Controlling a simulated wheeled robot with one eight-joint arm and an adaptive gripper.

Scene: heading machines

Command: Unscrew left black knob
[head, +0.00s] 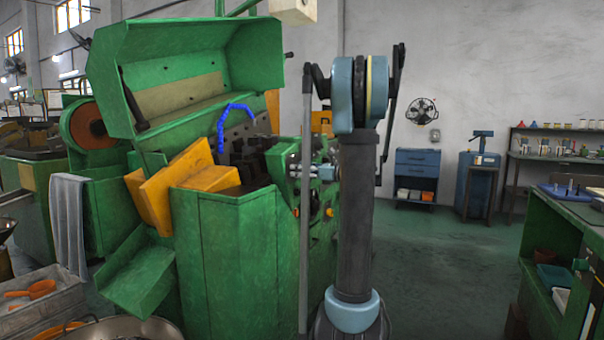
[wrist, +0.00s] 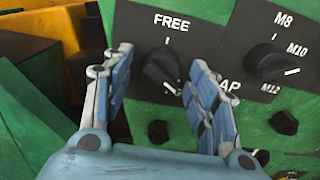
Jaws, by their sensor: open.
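In the wrist view, a large black rotary knob (wrist: 162,72) marked FREE is on the left of a dark panel. It shows between the fingertips of my gripper (wrist: 160,56). A smaller black knob (wrist: 158,132) sits lower, on the green face, also between the two fingers in the picture. The fingers are spread apart and hold nothing; I see no contact with either knob. In the head view, my gripper (head: 300,170) is at the right side of the green machine (head: 236,260), where the knobs cannot be made out.
Another large knob (wrist: 271,64) marked M8, M10 and M12 is to the right. A small black knob (wrist: 284,122) is below it. A yellow chute (head: 165,190) and raised green cover (head: 185,70) are on the machine's left. Open floor (head: 430,260) lies right.

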